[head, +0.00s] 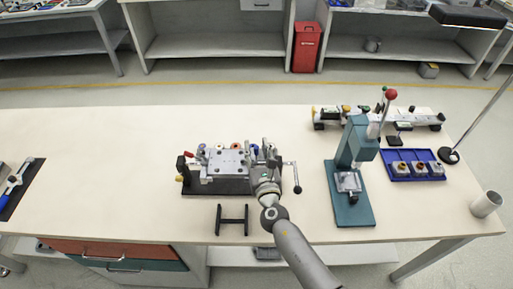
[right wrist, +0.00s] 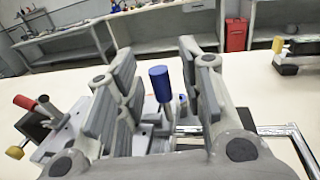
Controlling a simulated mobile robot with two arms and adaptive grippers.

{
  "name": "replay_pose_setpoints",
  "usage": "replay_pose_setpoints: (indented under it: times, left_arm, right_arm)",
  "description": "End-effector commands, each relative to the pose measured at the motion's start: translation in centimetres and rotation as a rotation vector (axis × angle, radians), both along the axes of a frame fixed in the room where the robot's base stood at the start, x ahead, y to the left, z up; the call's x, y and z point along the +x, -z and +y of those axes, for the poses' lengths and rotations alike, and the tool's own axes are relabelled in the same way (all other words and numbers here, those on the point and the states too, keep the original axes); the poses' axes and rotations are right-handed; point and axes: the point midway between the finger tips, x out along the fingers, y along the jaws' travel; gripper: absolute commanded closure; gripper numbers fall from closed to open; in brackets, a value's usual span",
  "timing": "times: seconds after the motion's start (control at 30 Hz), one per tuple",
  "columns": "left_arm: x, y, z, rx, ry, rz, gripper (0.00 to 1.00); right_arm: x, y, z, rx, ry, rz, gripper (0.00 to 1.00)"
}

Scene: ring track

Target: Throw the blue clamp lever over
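The clamp lever with the blue cylindrical grip (right wrist: 159,84) stands upright in the right wrist view, in the gap between my right gripper's fingers (right wrist: 161,68). Space shows on both sides of the grip, so the fingers look open and not closed on it. In the head view my right gripper (head: 264,165) is over the right part of the metal fixture (head: 225,160), and a bit of the blue grip (head: 254,150) shows beside it. The lever's lower end is partly hidden. My left gripper is not in view.
A red-tipped lever (right wrist: 24,102) is on the fixture's left side. A crank handle (head: 296,178) sticks out at its right. A black stand (head: 232,220) lies in front. A green press (head: 352,170) and a blue tray (head: 387,174) stand right. The table's left middle is clear.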

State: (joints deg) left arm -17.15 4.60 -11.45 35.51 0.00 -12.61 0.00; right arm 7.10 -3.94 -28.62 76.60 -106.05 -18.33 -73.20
Motion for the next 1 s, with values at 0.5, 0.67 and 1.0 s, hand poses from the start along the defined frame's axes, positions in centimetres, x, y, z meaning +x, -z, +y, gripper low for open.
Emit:
replay_pose_setpoints:
  times: [0.5,0.67,1.0]
  left_arm:
    - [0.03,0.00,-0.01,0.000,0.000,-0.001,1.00]
    - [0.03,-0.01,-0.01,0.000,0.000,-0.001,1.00]
    - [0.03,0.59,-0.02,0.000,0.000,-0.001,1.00]
  right_arm:
    - [0.63,-0.02,0.13,0.001,0.001,0.000,0.78]
    - [0.62,-0.02,0.11,0.001,0.001,0.000,0.99]
    - [0.61,0.20,-0.05,0.025,0.001,0.000,1.00]
